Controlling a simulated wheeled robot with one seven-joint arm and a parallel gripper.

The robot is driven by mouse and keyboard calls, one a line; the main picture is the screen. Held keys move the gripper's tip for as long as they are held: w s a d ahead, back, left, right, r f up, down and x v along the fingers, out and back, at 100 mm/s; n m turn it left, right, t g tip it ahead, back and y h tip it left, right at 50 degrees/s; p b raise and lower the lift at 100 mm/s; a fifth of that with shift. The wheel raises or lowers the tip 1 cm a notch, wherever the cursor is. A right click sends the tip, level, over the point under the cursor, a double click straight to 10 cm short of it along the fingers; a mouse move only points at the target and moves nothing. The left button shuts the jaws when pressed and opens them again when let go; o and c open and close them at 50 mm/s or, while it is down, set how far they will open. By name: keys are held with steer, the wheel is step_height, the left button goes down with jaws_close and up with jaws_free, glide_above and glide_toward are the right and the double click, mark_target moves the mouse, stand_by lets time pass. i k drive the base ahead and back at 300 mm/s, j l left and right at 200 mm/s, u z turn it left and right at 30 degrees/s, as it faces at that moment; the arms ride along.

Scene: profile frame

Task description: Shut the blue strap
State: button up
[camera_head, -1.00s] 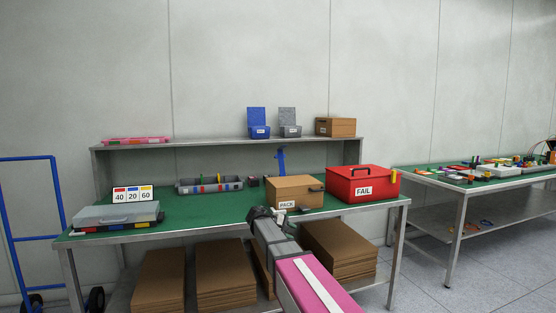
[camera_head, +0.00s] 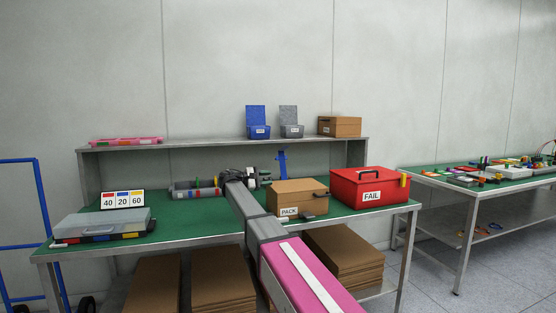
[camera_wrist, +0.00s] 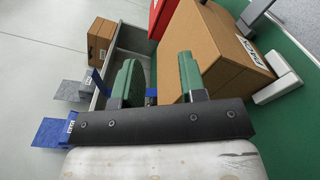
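The blue strap (camera_head: 282,163) stands raised at the back of the green table, under the shelf and behind the cardboard box. In the wrist view, a blue piece (camera_wrist: 97,80) shows left of the fingers and a smaller blue part (camera_wrist: 151,92) shows between them. My gripper (camera_head: 262,178) is to the left of the strap in the head view. In the wrist view its two green fingers (camera_wrist: 160,78) are apart with nothing held. I cannot tell the exact distance to the strap.
The PACK cardboard box (camera_head: 298,196) stands close to the right of my gripper, with the red FAIL box (camera_head: 370,187) beyond it. The shelf (camera_head: 215,146) above carries several boxes.

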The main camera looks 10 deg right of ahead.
mark_target(280, 158)
steer(key=i, duration=1.15)
